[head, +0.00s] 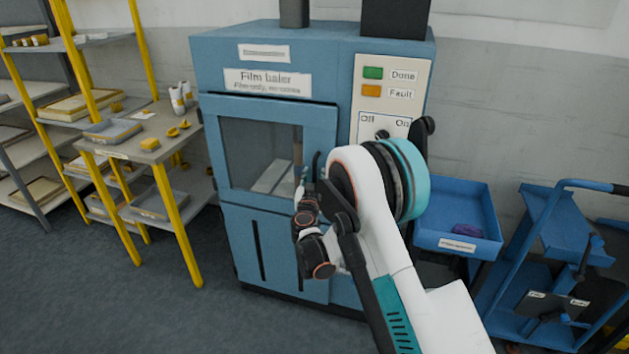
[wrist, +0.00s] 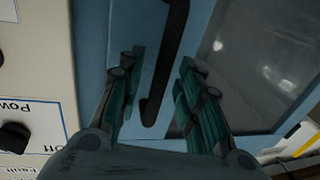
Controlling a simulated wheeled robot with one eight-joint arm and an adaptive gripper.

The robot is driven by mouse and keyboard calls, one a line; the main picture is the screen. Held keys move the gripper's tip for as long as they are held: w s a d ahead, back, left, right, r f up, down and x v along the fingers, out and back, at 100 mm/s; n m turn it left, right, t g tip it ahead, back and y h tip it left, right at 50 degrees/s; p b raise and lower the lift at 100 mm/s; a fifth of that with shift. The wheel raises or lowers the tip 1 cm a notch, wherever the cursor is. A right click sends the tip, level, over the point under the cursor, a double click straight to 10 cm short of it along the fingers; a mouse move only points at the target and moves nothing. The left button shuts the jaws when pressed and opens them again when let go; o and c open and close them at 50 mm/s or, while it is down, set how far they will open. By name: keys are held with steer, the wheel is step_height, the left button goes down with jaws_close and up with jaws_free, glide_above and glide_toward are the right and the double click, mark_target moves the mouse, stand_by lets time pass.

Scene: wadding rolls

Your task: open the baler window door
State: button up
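The blue film baler (head: 313,70) stands in the middle of the head view. Its window door (head: 213,135) has a blue frame and a glass pane (head: 250,145) and looks shut. In the wrist view the dark bar handle (wrist: 172,50) stands out from the blue door frame (wrist: 200,22), with the pane (wrist: 255,60) to its right. My gripper (wrist: 158,95) is open, with one teal-padded finger on each side of the handle's end and gaps showing between. In the head view my arm hides most of the gripper and the door's right edge.
The baler's control panel (head: 391,75) with green and orange lamps is right of the door. A blue bin (head: 470,240) and a blue cart (head: 540,225) stand at right. A yellow-framed shelf (head: 168,195) stands left. The floor in front is clear at left.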

steer(key=shift+w, duration=0.25)
jaws_close()
